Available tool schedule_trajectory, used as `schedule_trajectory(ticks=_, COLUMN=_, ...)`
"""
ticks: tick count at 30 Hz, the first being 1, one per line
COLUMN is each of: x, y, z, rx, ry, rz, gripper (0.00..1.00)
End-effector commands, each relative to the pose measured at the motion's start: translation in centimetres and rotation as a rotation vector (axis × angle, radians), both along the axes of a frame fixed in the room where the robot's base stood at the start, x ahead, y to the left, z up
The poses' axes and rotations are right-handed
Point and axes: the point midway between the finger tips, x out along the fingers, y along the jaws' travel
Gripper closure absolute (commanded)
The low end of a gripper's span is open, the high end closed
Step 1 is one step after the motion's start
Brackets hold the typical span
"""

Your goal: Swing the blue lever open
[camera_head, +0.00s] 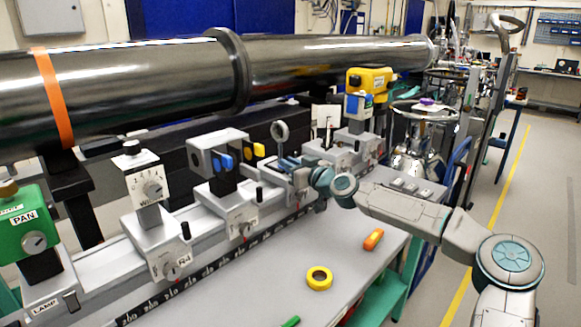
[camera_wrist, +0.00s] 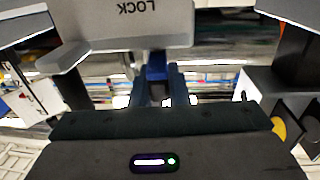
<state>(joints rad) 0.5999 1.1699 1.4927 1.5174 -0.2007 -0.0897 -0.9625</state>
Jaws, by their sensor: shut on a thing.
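The blue lever (camera_wrist: 156,68) shows in the wrist view between my two fingertips, below a grey block (camera_wrist: 125,28) marked LOCK, whose lettering appears upside down. My gripper (camera_wrist: 158,85) is shut on the lever, and the fingers hide most of it. In the head view my gripper (camera_head: 288,163) reaches in from the right to the carriages on the rail. The lever cannot be told apart from the fingers there.
A grey unit with blue and yellow knobs (camera_head: 215,155) stands left of my gripper. A large dark pipe (camera_head: 140,85) runs behind the rail. A yellow tape roll (camera_head: 319,278) and an orange object (camera_head: 373,239) lie on the otherwise mostly clear table front (camera_head: 250,285).

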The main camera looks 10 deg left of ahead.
Motion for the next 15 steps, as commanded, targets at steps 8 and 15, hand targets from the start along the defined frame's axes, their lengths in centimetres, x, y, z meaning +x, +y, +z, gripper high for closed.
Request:
schedule_trajectory(ticks=8, x=-0.31, y=0.32, z=-0.05, rx=-0.008, ry=-0.009, rz=-0.15, gripper=1.0)
schedule_trajectory(ticks=15, x=-0.44, y=0.57, z=0.14, rx=-0.006, ry=-0.009, rz=-0.291, gripper=1.0)
